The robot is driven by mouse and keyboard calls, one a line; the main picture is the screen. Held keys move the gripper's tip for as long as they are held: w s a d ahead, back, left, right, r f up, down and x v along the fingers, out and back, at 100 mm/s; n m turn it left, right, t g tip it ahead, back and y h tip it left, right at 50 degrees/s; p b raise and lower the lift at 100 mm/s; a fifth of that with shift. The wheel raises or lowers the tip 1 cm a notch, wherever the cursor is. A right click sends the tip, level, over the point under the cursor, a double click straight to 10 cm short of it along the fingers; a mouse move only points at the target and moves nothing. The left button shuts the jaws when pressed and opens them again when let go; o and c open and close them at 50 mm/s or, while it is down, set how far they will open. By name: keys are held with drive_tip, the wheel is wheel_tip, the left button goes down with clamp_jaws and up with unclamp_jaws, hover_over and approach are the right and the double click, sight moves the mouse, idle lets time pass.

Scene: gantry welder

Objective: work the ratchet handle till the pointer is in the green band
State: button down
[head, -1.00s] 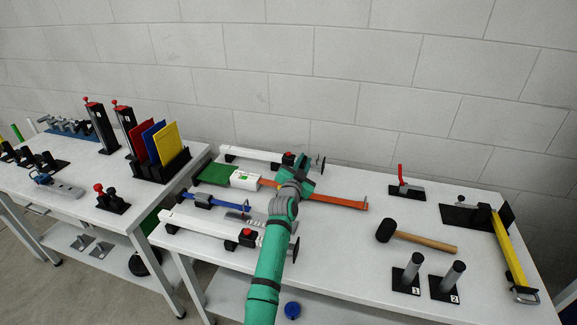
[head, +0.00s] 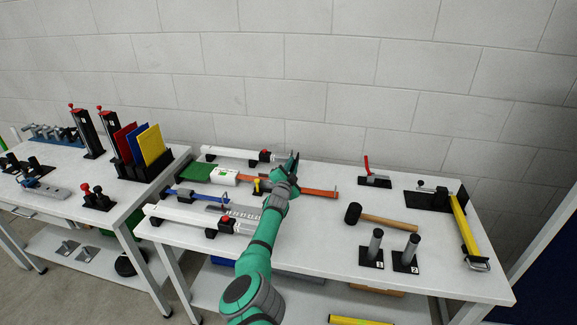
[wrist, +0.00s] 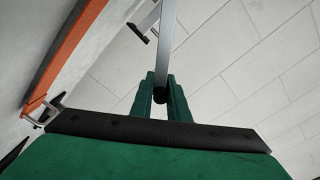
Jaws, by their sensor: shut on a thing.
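My gripper (head: 293,158) is over the back middle of the right bench, beyond an orange bar (head: 318,192). In the wrist view its green fingers (wrist: 160,97) are shut around the black end of a flat grey bar (wrist: 165,45), which looks like the ratchet handle. A white box with a green mark (head: 224,175) sits left of my arm, in line with the orange bar. The pointer is too small to make out. My arm hides part of the mechanism, and a small yellow part (head: 258,186) shows beside it.
White rail clamps (head: 178,212) lie in front of and behind the orange bar. A mallet (head: 385,219), two dark posts (head: 375,243), a red-handled lever (head: 368,168) and a yellow bar (head: 463,224) stand to the right.

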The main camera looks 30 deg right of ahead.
drive_tip(key=shift+a+f, duration=0.2)
drive_tip(key=shift+f, duration=0.1)
idle(0.4)
drive_tip(key=c, duration=1.7)
unclamp_jaws()
drive_tip(key=shift+w, duration=0.1)
drive_tip(key=shift+d, duration=0.1)
drive_tip(key=shift+m, duration=0.3)
drive_tip(key=shift+f, duration=0.1)
